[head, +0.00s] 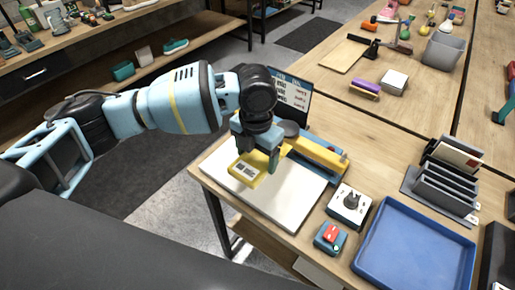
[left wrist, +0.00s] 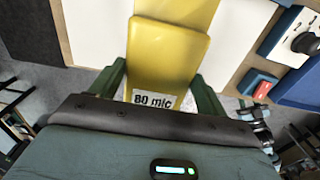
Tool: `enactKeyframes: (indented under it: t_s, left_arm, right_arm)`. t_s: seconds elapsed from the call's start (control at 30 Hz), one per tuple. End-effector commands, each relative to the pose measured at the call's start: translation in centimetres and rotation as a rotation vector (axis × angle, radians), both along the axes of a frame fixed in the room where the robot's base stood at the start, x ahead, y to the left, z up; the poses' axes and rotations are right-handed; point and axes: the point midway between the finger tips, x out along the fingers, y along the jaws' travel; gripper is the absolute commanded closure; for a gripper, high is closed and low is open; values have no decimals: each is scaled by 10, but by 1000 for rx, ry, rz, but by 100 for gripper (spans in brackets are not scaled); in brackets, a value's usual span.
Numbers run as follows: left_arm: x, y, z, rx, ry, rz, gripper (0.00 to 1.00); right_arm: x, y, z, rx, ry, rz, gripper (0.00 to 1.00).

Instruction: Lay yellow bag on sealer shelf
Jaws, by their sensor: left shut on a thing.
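The yellow bag (head: 243,171) is held by my left gripper (head: 262,156) over the white sealer shelf (head: 285,203), near its left side. In the left wrist view the bag (left wrist: 165,60) lies between the green fingers of my gripper (left wrist: 160,84), with a white "80 mic" label towards me. I cannot tell whether the bag touches the shelf. The sealer's yellow and blue arm (head: 320,157) stands just right of the gripper, at the shelf's back edge. My right gripper is out of view.
Right of the shelf stand a white box with a black knob (head: 349,205) and a blue box with a red switch (head: 330,237). A blue tray (head: 415,249) and a grey rack (head: 445,187) lie farther right. A dark sign (head: 290,95) stands behind my gripper.

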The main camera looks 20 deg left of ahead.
Motion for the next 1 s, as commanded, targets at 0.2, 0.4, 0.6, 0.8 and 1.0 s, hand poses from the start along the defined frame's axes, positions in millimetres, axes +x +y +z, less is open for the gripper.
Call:
enactKeyframes:
  t_s: [0.2, 0.4, 0.6, 0.8, 1.0]
  left_arm:
    - [0, 0, -24, 1, 5, -1, 47]
    - [-1, 0, -40, 0, 3, -2, 47]
    - [0, 0, -54, -1, 3, -1, 47]
    - [0, 0, -61, -1, 0, -1, 47]
    - [0, 0, -61, 0, -1, -1, 47]
  right_arm:
    - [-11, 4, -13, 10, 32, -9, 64]
    - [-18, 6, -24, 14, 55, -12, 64]
    - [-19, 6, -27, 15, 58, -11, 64]
    - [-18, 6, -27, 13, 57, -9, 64]
    - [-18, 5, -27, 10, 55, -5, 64]
